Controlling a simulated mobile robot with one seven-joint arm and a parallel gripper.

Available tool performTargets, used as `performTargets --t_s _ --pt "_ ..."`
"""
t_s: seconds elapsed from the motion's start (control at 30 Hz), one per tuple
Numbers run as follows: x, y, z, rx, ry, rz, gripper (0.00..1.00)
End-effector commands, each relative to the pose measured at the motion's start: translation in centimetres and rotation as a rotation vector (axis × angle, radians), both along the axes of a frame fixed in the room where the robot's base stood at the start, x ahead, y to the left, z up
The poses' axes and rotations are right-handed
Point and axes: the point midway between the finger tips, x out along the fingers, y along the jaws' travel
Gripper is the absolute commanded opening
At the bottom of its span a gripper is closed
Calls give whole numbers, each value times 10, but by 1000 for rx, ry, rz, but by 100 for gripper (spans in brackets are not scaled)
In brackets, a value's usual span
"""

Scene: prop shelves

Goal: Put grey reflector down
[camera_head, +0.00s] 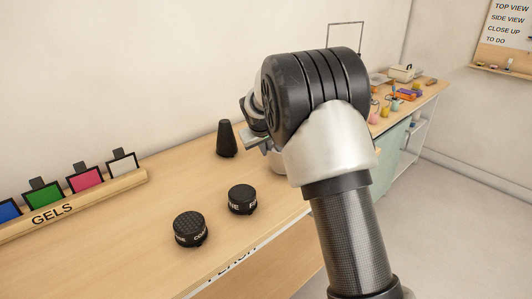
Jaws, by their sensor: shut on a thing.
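My arm reaches over the wooden bench, and its black and silver wrist fills the middle of the view. My gripper (255,135) shows only in part at the wrist's left side, low over the bench behind the two black round pieces. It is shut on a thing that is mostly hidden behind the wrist. I take this to be the grey reflector, but I cannot make out its outline or whether it touches the bench.
A black cone (226,140) stands close left of my gripper. Two black round pieces (190,229) (242,199) sit near the front edge. A GELS rack (120,184) with coloured cards is at left. A cluttered bench (425,97) lies at right. Bare wood lies between rack and pieces.

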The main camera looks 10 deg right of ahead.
Motion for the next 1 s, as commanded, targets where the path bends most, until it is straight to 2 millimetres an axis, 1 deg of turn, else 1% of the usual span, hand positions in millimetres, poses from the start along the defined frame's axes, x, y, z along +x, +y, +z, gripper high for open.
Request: performTargets --t_s 0.27,0.4,0.43,0.5,0.53,0.8,0.9,0.97,1.0 --pt "1 0 -1 -1 -4 2 0" --pt "1 0 -6 -1 -4 2 0" --pt "0 0 -5 0 -3 0 10" --pt "0 0 -5 -1 -2 1 22" --pt "0 0 -5 -1 -2 1 24" --pt "0 0 -4 -1 -2 1 24" --pt "0 1 2 0 -3 2 24" --pt "-5 2 8 0 -4 2 24" --pt "-8 3 14 0 -3 3 24"
